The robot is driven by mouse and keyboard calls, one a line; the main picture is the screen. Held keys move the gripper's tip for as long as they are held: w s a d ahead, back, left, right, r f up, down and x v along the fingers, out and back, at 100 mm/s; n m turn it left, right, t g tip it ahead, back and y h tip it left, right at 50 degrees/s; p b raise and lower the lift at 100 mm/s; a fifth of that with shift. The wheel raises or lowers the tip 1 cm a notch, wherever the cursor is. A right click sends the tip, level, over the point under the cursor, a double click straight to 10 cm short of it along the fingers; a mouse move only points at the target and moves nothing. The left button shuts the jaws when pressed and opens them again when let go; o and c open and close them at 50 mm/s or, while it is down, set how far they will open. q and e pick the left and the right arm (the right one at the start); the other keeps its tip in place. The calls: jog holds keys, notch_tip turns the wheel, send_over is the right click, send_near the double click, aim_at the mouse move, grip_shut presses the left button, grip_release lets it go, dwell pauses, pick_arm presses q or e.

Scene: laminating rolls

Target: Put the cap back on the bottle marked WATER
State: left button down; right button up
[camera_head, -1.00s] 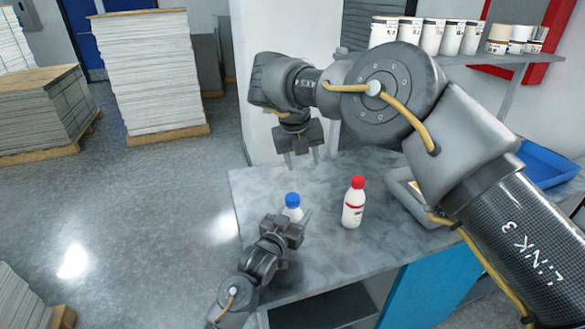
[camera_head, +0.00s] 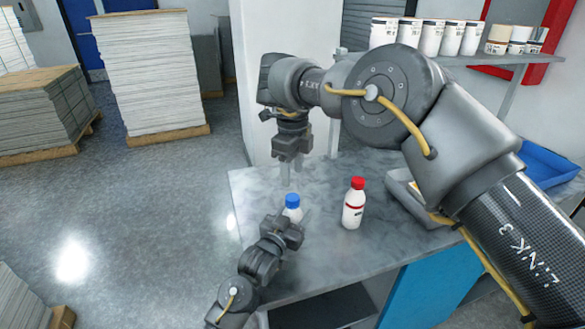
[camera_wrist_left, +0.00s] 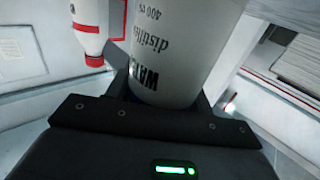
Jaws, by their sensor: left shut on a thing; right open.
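The white bottle marked WATER (camera_wrist_left: 180,50) fills the middle of the left wrist view, its label upside down. In the head view this white bottle (camera_head: 295,214) stands on the grey table with a blue cap (camera_head: 292,200) at its top. I cannot tell whether the cap is fully seated. My left gripper (camera_head: 292,217) is shut around the bottle from the lower left; the jaws hide part of it.
A red-capped white bottle (camera_head: 353,205) stands upright right of the held one; it also shows in the left wrist view (camera_wrist_left: 90,25). A grey tray (camera_head: 402,190) and a blue tray (camera_head: 550,163) lie to the right. Several containers line the back shelf (camera_head: 500,59). The table front (camera_head: 345,250) is clear.

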aim_at(293, 197)
jog(key=shift+f, duration=3.95)
jog(key=shift+c, duration=0.2)
jog(key=c, duration=0.9)
jog(key=m, duration=0.5)
jog(key=shift+c, duration=0.3)
jog(key=m, duration=1.9)
jog(key=o, duration=1.1)
jog(key=shift+c, duration=0.2)
